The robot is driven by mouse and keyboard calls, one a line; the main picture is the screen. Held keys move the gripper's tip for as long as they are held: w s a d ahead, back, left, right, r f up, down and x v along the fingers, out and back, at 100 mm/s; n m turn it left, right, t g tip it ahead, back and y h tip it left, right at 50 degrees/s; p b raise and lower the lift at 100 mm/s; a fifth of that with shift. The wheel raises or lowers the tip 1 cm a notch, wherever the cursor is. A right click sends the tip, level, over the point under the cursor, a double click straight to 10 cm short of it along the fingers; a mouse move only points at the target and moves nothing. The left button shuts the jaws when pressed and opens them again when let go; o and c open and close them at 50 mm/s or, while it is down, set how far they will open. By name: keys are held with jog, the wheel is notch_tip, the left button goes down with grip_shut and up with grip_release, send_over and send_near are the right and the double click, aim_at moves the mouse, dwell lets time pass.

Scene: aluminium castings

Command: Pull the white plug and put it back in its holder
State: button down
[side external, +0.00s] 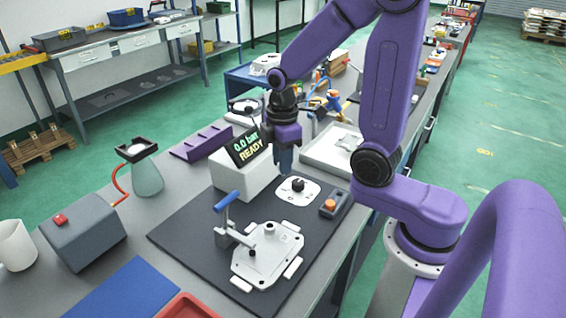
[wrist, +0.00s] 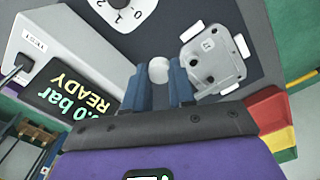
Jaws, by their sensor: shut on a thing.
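My gripper (side external: 285,168) is above the dark mat, in front of the grey test box. In the wrist view its two blue fingers (wrist: 158,78) are shut on the white plug (wrist: 158,69), whose pale round end shows between the fingertips. The plug cannot be made out in the side view. The aluminium casting (side external: 268,262) lies on the mat, apart from my gripper, and also shows in the wrist view (wrist: 207,72). I cannot tell which thing is the plug's holder.
The test box's display (side external: 248,146) reads "0.0 bar READY". A plate with a black knob (side external: 298,185) and an orange-button box (side external: 329,206) sit nearby. A blue-handled clamp (side external: 226,202) rises beside the casting.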

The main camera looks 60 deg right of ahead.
jog(key=s+d+f+m, duration=0.3)
jog(key=s+d+m, duration=0.6)
jog(key=d, duration=0.3)
jog(key=shift+s+d+f, duration=0.2)
jog(key=shift+s+f, duration=0.15)
jog(key=shift+s, duration=0.4)
dwell(0.4)
jog(key=shift+f, duration=2.9)
jog(key=shift+f, duration=1.25)
jog(key=c, duration=0.9)
grip_release()
jog(key=shift+o, duration=0.2)
jog(key=shift+r, duration=0.1)
